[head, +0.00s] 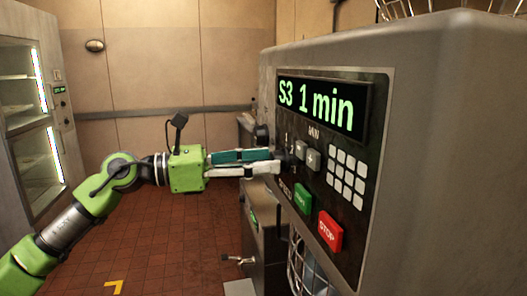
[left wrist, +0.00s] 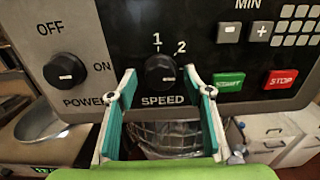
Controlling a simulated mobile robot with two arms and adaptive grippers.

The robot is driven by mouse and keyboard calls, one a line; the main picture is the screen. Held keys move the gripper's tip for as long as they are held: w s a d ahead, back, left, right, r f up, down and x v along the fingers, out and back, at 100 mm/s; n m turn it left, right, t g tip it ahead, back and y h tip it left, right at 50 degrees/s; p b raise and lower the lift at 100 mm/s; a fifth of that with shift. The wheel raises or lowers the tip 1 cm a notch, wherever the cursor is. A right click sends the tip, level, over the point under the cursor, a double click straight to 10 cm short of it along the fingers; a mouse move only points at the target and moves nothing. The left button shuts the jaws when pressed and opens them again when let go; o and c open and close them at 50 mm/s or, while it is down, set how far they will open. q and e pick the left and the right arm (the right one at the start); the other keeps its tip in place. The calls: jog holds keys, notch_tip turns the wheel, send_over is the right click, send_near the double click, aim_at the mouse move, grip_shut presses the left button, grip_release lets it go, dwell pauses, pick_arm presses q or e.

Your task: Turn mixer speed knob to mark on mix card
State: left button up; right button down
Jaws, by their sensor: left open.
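The black speed knob (left wrist: 160,72) sits on the mixer's dark panel (left wrist: 125,18), above the word SPEED. Marks 1 and 2 show above it in the left wrist view; which mark its pointer meets is hard to tell. My left gripper (left wrist: 160,77) is open, one teal-lined finger on each side of the knob; contact is unclear. In the head view the left gripper (head: 273,161) reaches the panel from the left and largely hides the knob. The mixer display (head: 318,104) reads "S3 1 min". I see no separate mix card. My right gripper is out of view.
The power knob (left wrist: 65,70) is left of the speed knob. A green START button (left wrist: 229,82) and red STOP button (left wrist: 280,79) are to the right. A wire guard (left wrist: 168,138) is below the panel. Open tiled floor (head: 165,240) lies left of the mixer.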

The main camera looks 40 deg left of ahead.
pick_arm(q)
jog(key=shift+w+d, duration=0.3)
jog(key=c, duration=1.1)
jog(key=shift+o, duration=0.2)
jog(key=shift+n, duration=0.4)
jog(key=shift+w+a+n, duration=0.1)
jog(key=shift+a+n, duration=0.05)
jog(key=shift+n, duration=3.85)
